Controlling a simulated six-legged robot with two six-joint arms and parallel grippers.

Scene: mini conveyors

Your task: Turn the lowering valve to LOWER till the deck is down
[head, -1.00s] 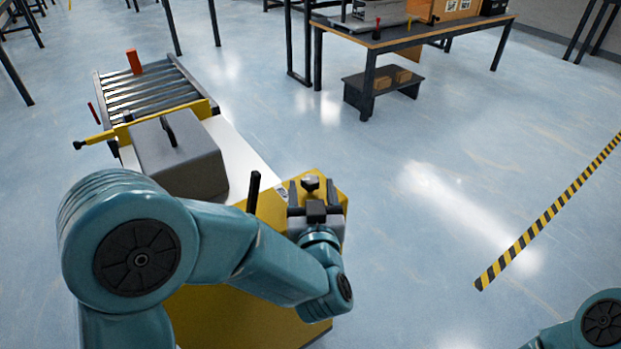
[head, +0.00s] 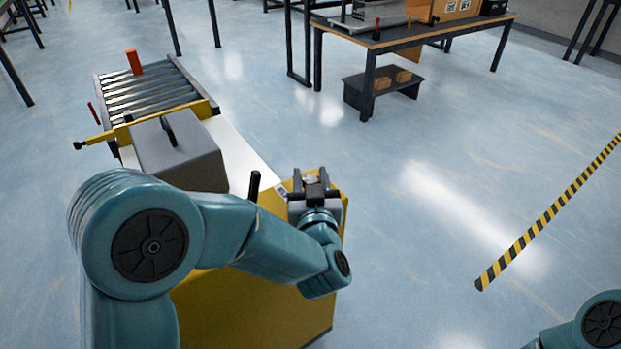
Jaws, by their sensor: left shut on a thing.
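My left gripper (head: 310,178) is at the top right corner of the yellow lift unit (head: 265,308). Its fingers are shut on the valve knob, which was dark and round in the earlier view and is now mostly hidden between them. I cannot read any LOWER marking or the valve's angle. The white deck (head: 243,160) shows behind my left arm, with a grey case (head: 183,158) on it. The deck's height is hard to judge from here. My right gripper is out of view; only part of that arm shows at the lower right.
A black upright lever (head: 254,186) stands just left of my left gripper. A workbench (head: 425,35) stands behind. The floor at right is clear beyond striped tape (head: 545,214).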

